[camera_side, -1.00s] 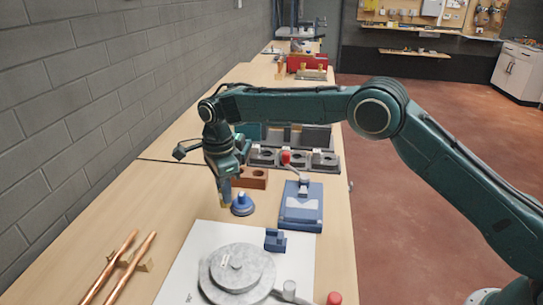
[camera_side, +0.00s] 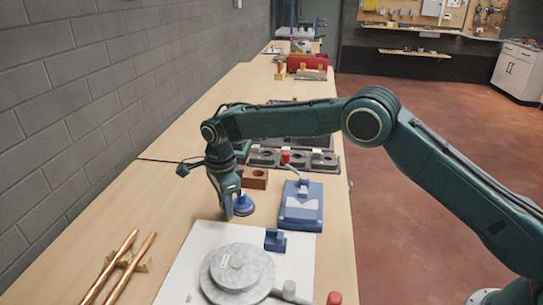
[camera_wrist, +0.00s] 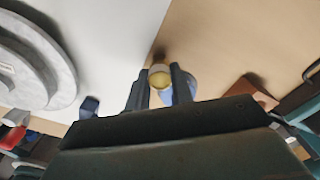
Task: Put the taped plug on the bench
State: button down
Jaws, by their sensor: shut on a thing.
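The plug, a small piece with a round yellow end (camera_wrist: 160,75), sits between the two fingers of my gripper (camera_wrist: 160,92) in the wrist view. In the side view my gripper (camera_side: 228,212) points down, its tips close to the bench (camera_side: 172,195). The fingers hide most of the plug there, and I cannot tell whether it touches the bench. A blue round-based piece (camera_side: 244,206) stands just right of the fingertips, and part of it shows behind the fingers in the wrist view.
A white board with a grey round stone-like disc (camera_side: 237,270) lies in front. A blue box with a lever (camera_side: 301,206) is to the right, a brown block (camera_side: 255,179) behind. Copper pipes (camera_side: 130,265) lie at left. Bench left of my gripper is clear.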

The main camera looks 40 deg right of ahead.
jog(key=c, duration=1.2)
grip_release()
jog(key=shift+f, duration=0.1)
notch_tip(320, 180, up, 12)
jog(key=shift+r, duration=0.2)
